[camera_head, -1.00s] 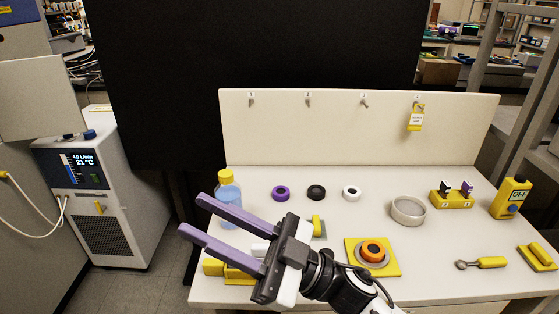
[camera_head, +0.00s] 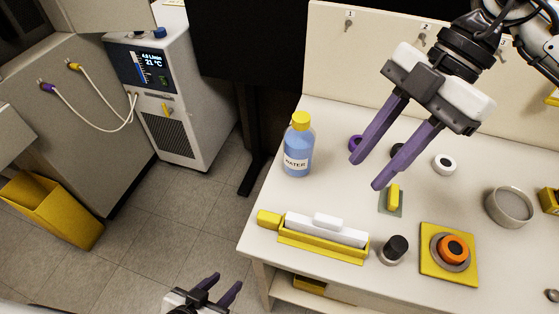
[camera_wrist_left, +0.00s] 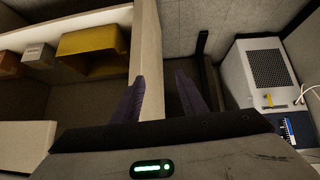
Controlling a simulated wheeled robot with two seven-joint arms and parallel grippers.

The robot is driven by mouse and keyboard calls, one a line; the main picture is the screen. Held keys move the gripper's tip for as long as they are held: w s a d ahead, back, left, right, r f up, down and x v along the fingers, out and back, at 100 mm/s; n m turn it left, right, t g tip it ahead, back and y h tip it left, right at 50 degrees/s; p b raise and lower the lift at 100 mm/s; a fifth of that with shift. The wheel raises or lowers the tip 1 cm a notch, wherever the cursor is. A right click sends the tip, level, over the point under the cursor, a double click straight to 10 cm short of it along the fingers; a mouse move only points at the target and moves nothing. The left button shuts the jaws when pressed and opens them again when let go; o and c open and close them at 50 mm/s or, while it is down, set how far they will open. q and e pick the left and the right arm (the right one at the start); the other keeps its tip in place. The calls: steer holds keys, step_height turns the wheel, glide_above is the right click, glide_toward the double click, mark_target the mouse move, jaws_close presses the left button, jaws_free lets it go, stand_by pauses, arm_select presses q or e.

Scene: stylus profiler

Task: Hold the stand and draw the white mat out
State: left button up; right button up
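A long yellow stand (camera_head: 322,252) lies near the left front edge of the table. A long white piece (camera_head: 345,234), which looks like the white mat, sits in it with a raised white block on top. My right gripper (camera_head: 367,172) is open and empty, pointing down-left above the back of the table, apart from the stand. My left gripper (camera_head: 227,280) is open and empty, off the table's left front side and below the stand in the picture. Its two fingers also show apart in the left wrist view (camera_wrist_left: 158,85).
A water bottle (camera_head: 298,150) stands behind the stand. A black knob (camera_head: 396,248) and a yellow plate (camera_head: 464,275) with an orange ring lie to its right. A chiller (camera_head: 170,100) stands on the floor at left. A shelf below the table holds a yellow box (camera_wrist_left: 92,50).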

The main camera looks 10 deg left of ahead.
arm_select(q)
steer(key=w+d+r+m+t+h, duration=0.25)
steer(key=w+r+m+t, duration=0.5)
steer(key=w+r, duration=1.3)
steer(key=s+d+r+m+t+h, duration=0.1)
steer(key=d+r+m+h, duration=0.25)
steer(key=r, duration=0.35)
steer(key=d+r+m+t+h, duration=0.1)
steer(key=d+r+m+h, duration=0.2)
steer(key=r+m+h, duration=0.3)
steer(key=s+d+r+m+g+h, duration=0.3)
steer(key=s+d+r+m+g, duration=0.2)
steer(key=m+g, duration=0.55)
steer(key=s+d+r+m+g+h, duration=0.4)
steer(key=s+d+m+g, duration=0.25)
steer(key=m, duration=0.65)
steer(key=m+g+y, duration=0.2)
steer(key=m+y, duration=1.1)
steer(key=y, duration=0.4)
glide_toward(269, 216)
steer(key=x, duration=1)
steer(key=shift+f, duration=0.1)
